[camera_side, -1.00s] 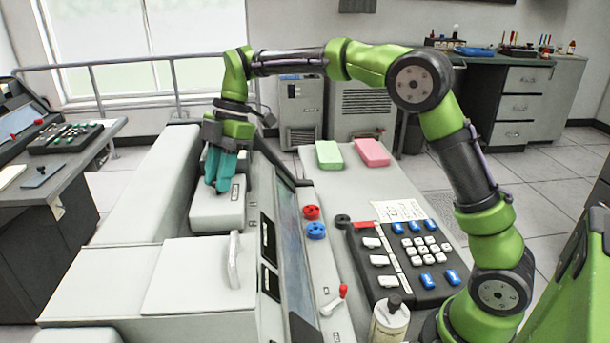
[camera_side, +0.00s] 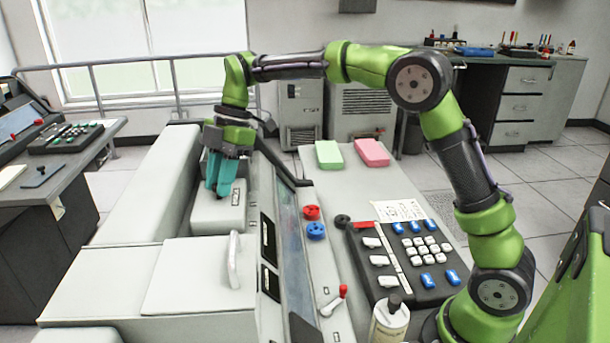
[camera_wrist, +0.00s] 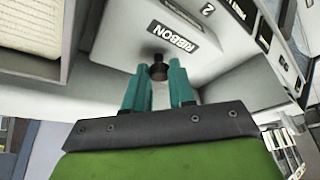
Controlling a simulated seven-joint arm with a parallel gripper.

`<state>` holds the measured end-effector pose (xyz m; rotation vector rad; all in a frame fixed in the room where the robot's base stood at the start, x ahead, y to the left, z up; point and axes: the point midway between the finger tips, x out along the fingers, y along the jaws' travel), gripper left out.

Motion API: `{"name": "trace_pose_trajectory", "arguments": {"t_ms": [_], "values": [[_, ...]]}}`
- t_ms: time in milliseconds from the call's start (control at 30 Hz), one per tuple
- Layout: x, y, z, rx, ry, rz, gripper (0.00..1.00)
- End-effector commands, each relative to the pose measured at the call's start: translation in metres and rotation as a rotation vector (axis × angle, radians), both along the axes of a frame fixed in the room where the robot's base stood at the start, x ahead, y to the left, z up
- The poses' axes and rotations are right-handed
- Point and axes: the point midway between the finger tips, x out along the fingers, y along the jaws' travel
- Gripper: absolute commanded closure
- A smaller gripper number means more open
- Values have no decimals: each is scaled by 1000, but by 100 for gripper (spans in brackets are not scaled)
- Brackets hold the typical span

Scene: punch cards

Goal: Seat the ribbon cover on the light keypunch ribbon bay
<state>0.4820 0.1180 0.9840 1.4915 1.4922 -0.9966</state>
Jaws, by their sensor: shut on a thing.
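The ribbon cover (camera_side: 216,213) is a light grey, flat-topped piece at the middle left of the side view, sitting in the recess of the keypunch body. In the wrist view my gripper (camera_wrist: 160,80) is shut on the cover's small dark knob (camera_wrist: 158,68). The ribbon bay is hidden beneath the cover, and I cannot tell whether the cover lies fully flush.
A closed panel with a pale handle (camera_side: 234,262) is in front of the cover. Red (camera_side: 312,212) and blue (camera_side: 316,231) knobs stand right of it. A black keypad (camera_side: 405,257), a green block (camera_side: 329,155) and a pink block (camera_side: 372,153) lie on the desk.

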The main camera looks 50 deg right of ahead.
Motion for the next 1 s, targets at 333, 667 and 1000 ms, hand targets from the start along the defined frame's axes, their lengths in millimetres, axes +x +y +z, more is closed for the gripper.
{"name": "trace_pose_trajectory", "arguments": {"t_ms": [333, 667, 1000], "values": [[0, 0, -3, 1, -1, 0, 100], [0, 0, -5, 1, 0, -1, 100], [0, 0, -5, 1, 0, 0, 71]]}}
